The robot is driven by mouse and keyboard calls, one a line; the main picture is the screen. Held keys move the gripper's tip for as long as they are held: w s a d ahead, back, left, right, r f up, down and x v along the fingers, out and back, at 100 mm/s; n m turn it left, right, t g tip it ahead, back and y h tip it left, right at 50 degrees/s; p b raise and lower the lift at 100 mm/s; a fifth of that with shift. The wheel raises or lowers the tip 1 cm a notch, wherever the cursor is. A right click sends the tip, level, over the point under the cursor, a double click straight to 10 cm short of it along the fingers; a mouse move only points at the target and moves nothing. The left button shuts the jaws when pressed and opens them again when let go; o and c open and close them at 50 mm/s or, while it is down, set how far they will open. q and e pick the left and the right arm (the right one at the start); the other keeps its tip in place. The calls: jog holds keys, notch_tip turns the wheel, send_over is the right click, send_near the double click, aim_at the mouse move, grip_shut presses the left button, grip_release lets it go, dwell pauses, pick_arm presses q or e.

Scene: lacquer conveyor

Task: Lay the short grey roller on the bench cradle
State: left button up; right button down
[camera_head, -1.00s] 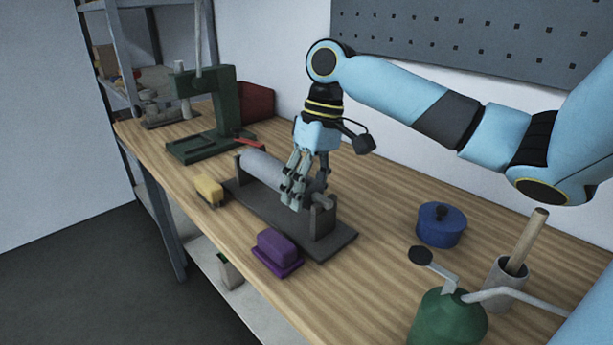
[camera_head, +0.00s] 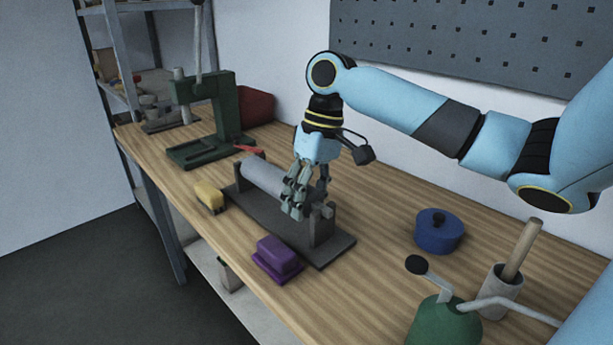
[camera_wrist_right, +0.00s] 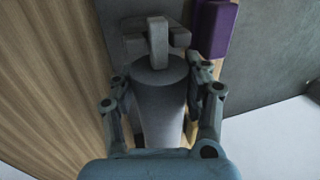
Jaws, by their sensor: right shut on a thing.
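The short grey roller (camera_head: 262,176) lies lengthwise along the dark bench cradle (camera_head: 334,250), at the cradle's end posts. It also shows in the right wrist view (camera_wrist_right: 158,102), with its thin end shaft over the slotted near post (camera_wrist_right: 181,36). Whether the shaft touches the slot's bottom I cannot tell. My right gripper (camera_head: 298,206) comes down from above and is shut on the roller near its near end, one finger on each side in the wrist view. The roller's far end is partly hidden. My left gripper is not in view.
A green press (camera_head: 222,125) stands behind. A blue pot (camera_head: 438,232), a grey cup (camera_head: 500,290) and a green can (camera_head: 443,325) stand at right.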

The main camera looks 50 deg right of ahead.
jog(key=c, duration=0.5)
grip_release()
jog(key=v, duration=1.2)
jog(key=shift+a+f, duration=0.1)
